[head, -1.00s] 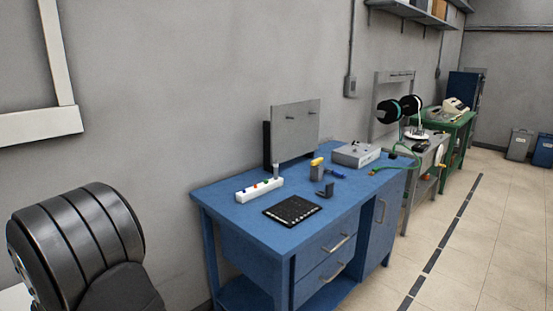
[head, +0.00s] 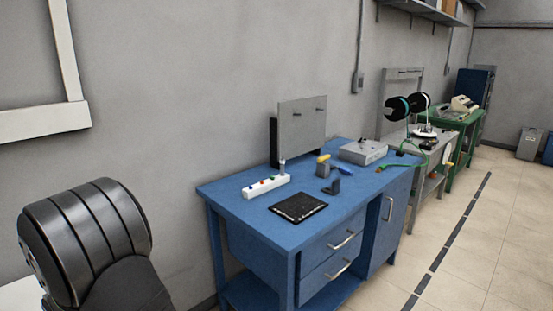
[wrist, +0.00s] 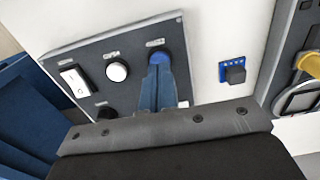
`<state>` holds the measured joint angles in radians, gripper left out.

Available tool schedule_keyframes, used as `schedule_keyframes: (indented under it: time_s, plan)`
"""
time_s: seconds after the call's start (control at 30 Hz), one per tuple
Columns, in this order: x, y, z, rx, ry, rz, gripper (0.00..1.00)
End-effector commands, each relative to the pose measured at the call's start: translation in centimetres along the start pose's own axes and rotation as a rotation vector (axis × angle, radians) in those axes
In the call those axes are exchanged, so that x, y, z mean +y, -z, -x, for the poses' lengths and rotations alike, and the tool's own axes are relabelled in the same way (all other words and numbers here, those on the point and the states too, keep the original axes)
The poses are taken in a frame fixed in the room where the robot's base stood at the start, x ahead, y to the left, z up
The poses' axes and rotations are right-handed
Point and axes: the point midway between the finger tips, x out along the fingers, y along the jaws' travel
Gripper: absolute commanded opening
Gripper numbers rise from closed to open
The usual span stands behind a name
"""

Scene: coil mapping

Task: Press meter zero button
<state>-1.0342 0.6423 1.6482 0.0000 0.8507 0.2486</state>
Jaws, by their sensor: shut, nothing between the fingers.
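In the wrist view a dark grey panel carries a white rocker switch (wrist: 75,81), a round white button (wrist: 117,71) and a round blue button (wrist: 157,55). Small labels stand above them, too small to read, so I cannot tell which is the meter zero button. My gripper (wrist: 159,68) is shut and empty, its blue-grey fingers pointing at the blue button and covering its lower part. I cannot tell whether the fingertips touch it. Two dark round parts (wrist: 103,106) sit lower on the panel, partly hidden. My gripper is not in the head view.
A small blue board with a black block (wrist: 235,74) sits right of the panel. In the head view a blue workbench (head: 240,204) holds a white strip (head: 266,187), a black mat (head: 298,208) and a grey box (head: 363,151).

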Motion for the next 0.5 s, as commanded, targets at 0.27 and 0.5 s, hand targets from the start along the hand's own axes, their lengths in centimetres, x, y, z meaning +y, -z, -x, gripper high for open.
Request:
schedule_keyframes:
  time_s: [0.27, 0.5]
  plan:
    - [0.0, 0.0, -0.9, -0.002, 0.0, 0.0, 0.0]
    - [0.0, 0.0, -1.2, -0.001, 0.0, 0.0, 0.0]
